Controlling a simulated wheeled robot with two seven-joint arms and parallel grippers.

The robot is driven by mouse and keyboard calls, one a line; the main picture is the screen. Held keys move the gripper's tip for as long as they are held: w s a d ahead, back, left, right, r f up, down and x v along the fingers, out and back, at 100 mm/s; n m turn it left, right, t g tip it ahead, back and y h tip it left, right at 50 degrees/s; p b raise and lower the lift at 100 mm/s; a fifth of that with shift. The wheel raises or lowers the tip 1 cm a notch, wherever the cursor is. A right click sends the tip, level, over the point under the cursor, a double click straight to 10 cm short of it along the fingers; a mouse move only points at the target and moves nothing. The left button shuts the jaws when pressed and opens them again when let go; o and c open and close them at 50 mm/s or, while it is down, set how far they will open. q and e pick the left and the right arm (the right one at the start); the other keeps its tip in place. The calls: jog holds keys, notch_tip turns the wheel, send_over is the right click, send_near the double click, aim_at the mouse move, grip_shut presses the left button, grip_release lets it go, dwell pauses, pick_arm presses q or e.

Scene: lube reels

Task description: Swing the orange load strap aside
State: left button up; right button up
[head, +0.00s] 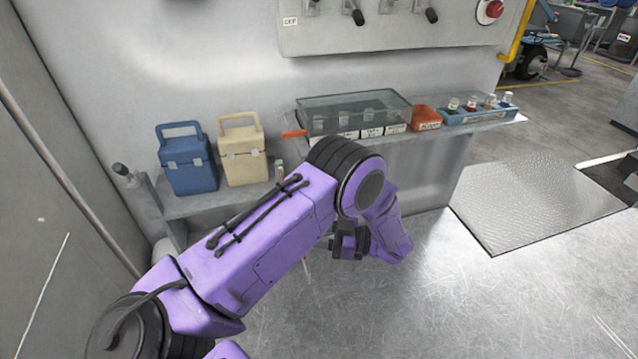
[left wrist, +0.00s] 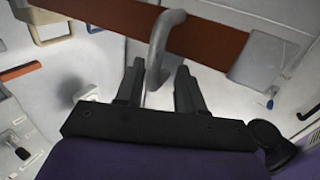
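The orange load strap (left wrist: 185,32) runs across the top of the left wrist view as a flat orange-brown band. A bent grey handle (left wrist: 165,38) stands out in front of it. My left gripper (left wrist: 160,72) is open, with one finger on each side of the handle's lower part; contact is not clear. My left fingertips are hidden there. My right gripper is in neither view.
A blue box (head: 188,165) and a beige box (head: 242,155) stand on the low shelf at left. A clear-lidded case (head: 355,110), an orange box (head: 425,118) and a blue bottle tray (head: 478,114) sit on the ledge. The floor at right is open.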

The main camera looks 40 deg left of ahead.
pick_arm(q)
jog(key=b+v, duration=0.2)
jog(key=v, duration=0.8)
jog(key=shift+w+d+f, duration=0.1)
